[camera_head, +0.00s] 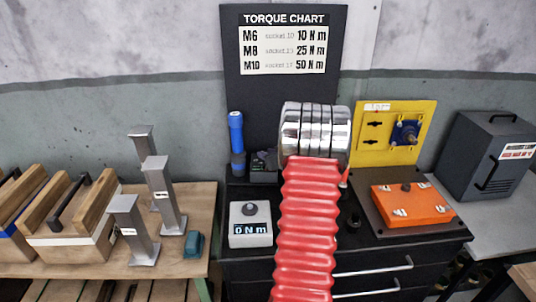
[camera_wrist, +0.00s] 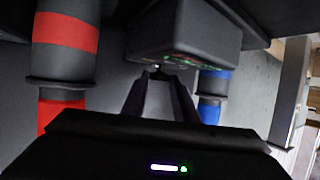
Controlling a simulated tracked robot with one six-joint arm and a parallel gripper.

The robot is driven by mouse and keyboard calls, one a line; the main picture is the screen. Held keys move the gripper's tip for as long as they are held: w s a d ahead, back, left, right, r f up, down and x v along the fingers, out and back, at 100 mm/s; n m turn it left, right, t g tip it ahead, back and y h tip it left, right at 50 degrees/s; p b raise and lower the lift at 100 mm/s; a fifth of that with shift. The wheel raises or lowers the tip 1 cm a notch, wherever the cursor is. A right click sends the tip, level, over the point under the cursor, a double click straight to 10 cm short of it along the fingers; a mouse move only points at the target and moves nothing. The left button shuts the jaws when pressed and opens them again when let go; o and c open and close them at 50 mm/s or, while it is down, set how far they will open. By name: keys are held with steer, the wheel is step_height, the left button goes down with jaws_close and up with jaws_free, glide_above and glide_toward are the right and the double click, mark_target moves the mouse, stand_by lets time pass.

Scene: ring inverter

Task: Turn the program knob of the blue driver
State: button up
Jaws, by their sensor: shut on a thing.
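The blue driver (camera_head: 236,140) stands upright, blue at its top, left of my arm in the head view. Part of its blue-and-dark body (camera_wrist: 213,88) shows behind my right finger in the wrist view. A dark control box (camera_head: 263,168) stands beside it. In the wrist view this box (camera_wrist: 185,38) fills the top middle, with small coloured marks on its face. My gripper (camera_wrist: 158,78) is shut on a small knob (camera_wrist: 157,72) at the box's edge. The fingers mostly hide the knob, so its setting cannot be read. My arm hides the gripper in the head view.
A dark driver with red bands (camera_wrist: 65,45) stands close on the left in the wrist view. A grey 0 Nm meter (camera_head: 250,230) is at the bench front. A yellow panel (camera_head: 397,130) and orange box (camera_head: 411,204) stand right. A torque chart (camera_head: 285,85) is behind.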

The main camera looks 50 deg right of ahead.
steer(key=shift+c, duration=1.4)
steer(key=shift+d, duration=0.15)
steer(key=shift+c, duration=0.4)
steer(key=shift+a, duration=0.3)
steer(key=shift+w+a+m+g+h, duration=0.15)
steer(key=shift+m+g+h, duration=0.15)
steer(key=shift+m+h, duration=0.15)
steer(key=shift+w+a+m+g+h, duration=0.1)
steer(key=shift+m+g+h, duration=0.2)
steer(key=shift+m+h, duration=0.15)
steer(key=shift+w+a+m+g+h, duration=0.1)
steer(key=shift+w+m+g+h, duration=0.05)
steer(key=shift+m+g+h, duration=0.8)
steer(key=shift+w+a+m+g+h, duration=0.15)
steer(key=shift+m+g+h, duration=0.55)
steer(key=shift+m, duration=0.35)
steer(key=shift+w+a+m+g+h, duration=0.1)
steer(key=shift+w+m+g+h, duration=0.05)
steer(key=shift+m+g+h, duration=0.75)
steer(key=shift+y, duration=0.25)
steer(key=o, duration=1)
